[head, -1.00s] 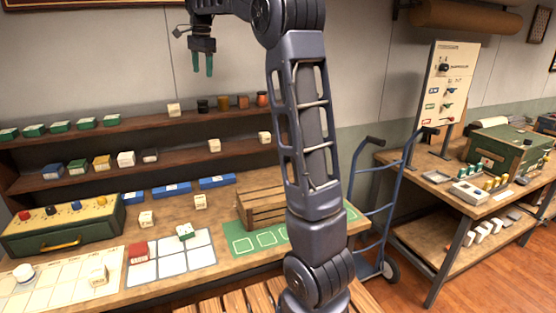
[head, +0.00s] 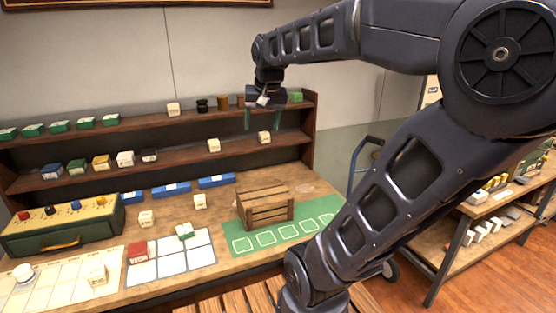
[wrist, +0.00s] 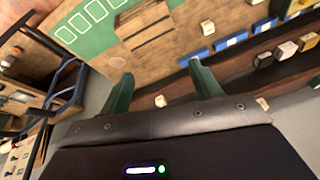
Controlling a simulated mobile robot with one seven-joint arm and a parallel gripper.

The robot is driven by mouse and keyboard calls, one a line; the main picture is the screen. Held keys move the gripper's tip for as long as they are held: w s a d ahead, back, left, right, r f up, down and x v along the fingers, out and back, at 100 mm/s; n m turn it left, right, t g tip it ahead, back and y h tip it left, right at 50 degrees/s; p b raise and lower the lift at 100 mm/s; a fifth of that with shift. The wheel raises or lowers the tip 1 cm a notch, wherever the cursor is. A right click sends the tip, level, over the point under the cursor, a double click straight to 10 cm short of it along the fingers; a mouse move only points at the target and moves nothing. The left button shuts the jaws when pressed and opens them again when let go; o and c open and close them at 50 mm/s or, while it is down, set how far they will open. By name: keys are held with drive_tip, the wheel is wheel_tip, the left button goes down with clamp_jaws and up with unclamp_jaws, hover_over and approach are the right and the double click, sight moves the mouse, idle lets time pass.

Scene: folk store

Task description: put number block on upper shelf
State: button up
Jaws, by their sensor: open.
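Several cream number blocks stand about. One is on the upper shelf (head: 140,123), the block (head: 173,109) left of the dark jars. Two are on the lower shelf (head: 100,181): a middle block (head: 214,145) and a right block (head: 264,137). Two more, a left block (head: 147,218) and a right block (head: 200,201), sit on the table. Their markings are too small to read. My gripper (head: 262,122) is open and empty, in front of the upper shelf's right end. In the wrist view a small pale block (wrist: 160,101) shows between the open green fingers.
A wooden crate (head: 265,207) stands by a green mat (head: 240,243). Blue trays (head: 172,190) lie below the shelves. Jars (head: 222,102) stand on the upper shelf close to my gripper. A blue hand truck (head: 362,160) is at right.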

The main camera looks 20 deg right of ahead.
drive_tip(key=s+d+f+n, duration=0.1)
drive_tip(key=s+f+n, duration=0.1)
drive_tip(key=s+f, duration=0.6)
drive_tip(key=shift+s+d+f+n+t, duration=0.2)
drive_tip(key=shift+s+f+n+t, duration=0.1)
drive_tip(key=shift+n+t, duration=0.1)
